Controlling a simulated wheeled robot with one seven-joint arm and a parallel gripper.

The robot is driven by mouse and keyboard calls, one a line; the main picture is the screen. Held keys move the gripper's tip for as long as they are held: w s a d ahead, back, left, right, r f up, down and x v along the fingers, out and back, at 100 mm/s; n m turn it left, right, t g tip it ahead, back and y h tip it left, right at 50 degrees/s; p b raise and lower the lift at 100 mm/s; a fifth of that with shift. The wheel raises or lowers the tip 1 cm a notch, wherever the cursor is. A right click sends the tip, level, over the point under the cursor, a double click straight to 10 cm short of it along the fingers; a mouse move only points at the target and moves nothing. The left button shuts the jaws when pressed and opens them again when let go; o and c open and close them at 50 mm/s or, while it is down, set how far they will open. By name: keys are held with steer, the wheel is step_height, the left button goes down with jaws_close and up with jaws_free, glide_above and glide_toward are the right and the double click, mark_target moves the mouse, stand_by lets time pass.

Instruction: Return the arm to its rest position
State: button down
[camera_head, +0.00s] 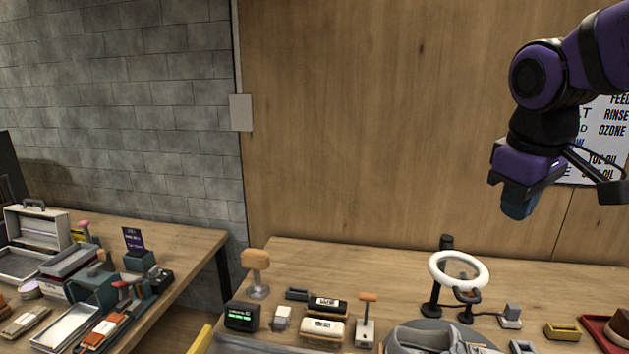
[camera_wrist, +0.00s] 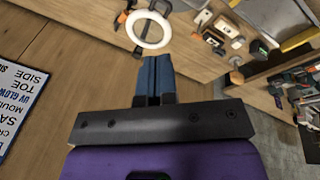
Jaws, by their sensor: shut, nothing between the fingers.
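My purple arm reaches in from the upper right of the head view, raised above the right table. My gripper (camera_head: 518,204) points down in front of the wooden wall, with clear air around its blue fingers. In the wrist view, the two blue fingers of my gripper (camera_wrist: 156,62) are pressed together and hold nothing. The fingers are apart from the table and everything on it.
A ring lamp (camera_head: 434,272) stands on the right table (camera_head: 390,258), with a grey sneaker (camera_head: 425,338) at the front edge. Several brushes and boxes stand left of it. A second cluttered table (camera_head: 190,245) is at the left. A printed sign (camera_head: 606,125) hangs behind my arm.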

steer(key=s+d+m+t, duration=0.1)
steer(key=s+m, duration=0.1)
steer(key=s, duration=0.3)
steer(key=s+d+f+m+t+y, duration=0.1)
steer(key=s+m+t, duration=0.1)
steer(key=s, duration=0.4)
steer(key=shift+m, duration=0.6)
steer(key=c, duration=1.8)
jaws_free()
steer(key=shift+c, duration=0.2)
